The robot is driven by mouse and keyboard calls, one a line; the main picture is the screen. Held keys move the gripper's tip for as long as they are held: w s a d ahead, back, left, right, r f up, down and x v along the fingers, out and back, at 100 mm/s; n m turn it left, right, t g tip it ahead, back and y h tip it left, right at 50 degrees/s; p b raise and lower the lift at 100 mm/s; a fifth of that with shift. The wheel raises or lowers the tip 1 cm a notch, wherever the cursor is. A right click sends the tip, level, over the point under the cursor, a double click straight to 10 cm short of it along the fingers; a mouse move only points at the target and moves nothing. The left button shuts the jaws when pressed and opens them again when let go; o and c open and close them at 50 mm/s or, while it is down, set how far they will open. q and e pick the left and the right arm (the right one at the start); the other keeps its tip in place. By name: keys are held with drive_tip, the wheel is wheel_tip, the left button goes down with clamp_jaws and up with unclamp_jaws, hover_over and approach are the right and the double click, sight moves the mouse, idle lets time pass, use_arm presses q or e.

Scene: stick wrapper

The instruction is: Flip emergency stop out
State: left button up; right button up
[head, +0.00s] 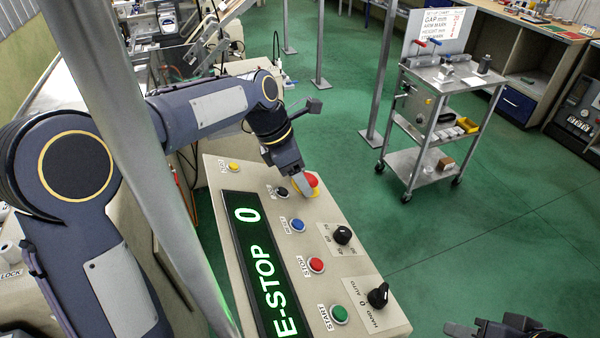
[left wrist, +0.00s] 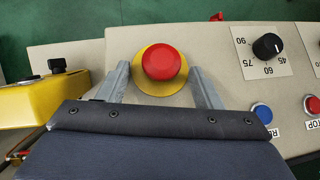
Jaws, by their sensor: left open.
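The emergency stop is a red mushroom button on a yellow round base, near the far end of the beige control panel in the head view (head: 311,180). The emergency stop also shows in the left wrist view (left wrist: 161,63). My left gripper (head: 302,188) is at the button, its open fingers on either side of the red cap in the left wrist view (left wrist: 165,82). I cannot tell whether the fingers touch it. The panel display (head: 262,265) reads "E-STOP 0" in green. Part of my right gripper (head: 500,328) shows at the bottom right; its fingertips are unclear.
The panel (head: 365,265) also carries a blue button (head: 298,225), a red stop button (head: 316,265), a green start button (head: 339,314) and two black knobs. A grey post stands in front of my left arm. A metal cart (head: 432,125) stands beyond on open green floor.

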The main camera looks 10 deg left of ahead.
use_arm(q)
clamp_jaws()
drive_tip(key=r+p, duration=0.1)
drive_tip(key=p, duration=0.1)
drive_tip(key=shift+w+d+r+p, duration=0.15)
drive_tip(key=shift+d+r+p, duration=0.15)
drive_tip(key=shift+r+p, duration=0.05)
drive_tip(key=shift+f, duration=0.15)
unclamp_jaws()
drive_tip(key=v, duration=0.4)
drive_tip(key=a+v, duration=0.1)
drive_tip(key=v, duration=0.3)
drive_tip(key=shift+s+a+f+b, duration=0.1)
drive_tip(key=shift+s+b, duration=0.15)
drive_tip(key=shift+b, duration=0.05)
drive_tip(key=shift+s, duration=0.1)
